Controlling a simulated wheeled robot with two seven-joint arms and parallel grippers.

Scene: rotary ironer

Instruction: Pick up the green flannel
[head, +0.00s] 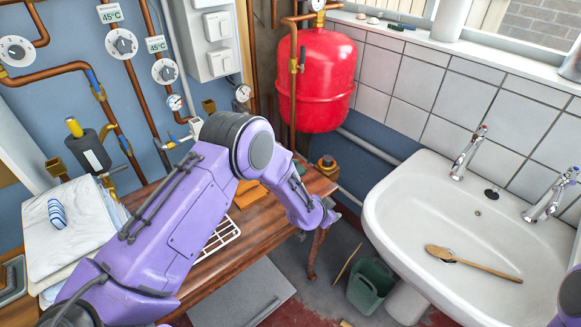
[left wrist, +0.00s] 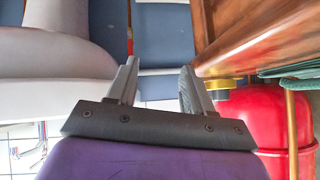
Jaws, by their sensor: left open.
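A dark green cloth, seemingly the green flannel (left wrist: 292,69), shows at the right edge of the left wrist view, beside the wooden bench edge. Only part of it is in that picture. In the head view my left arm covers much of the bench, and I cannot make the flannel out surely. My left gripper (left wrist: 158,82) is open, with nothing between its fingers. The flannel is apart from it, off to the right in the wrist view. In the head view its fingers are hidden beyond my wrist, near the bench's right end. My right gripper is out of view.
The wooden bench (head: 205,272) holds a white wire rack (head: 222,238) and folded white linen (head: 70,232). A red vessel (head: 316,80) and copper pipes stand behind. A white sink (head: 400,205) with a wooden brush (head: 480,265) is right. A green bucket (head: 370,286) is on the floor.

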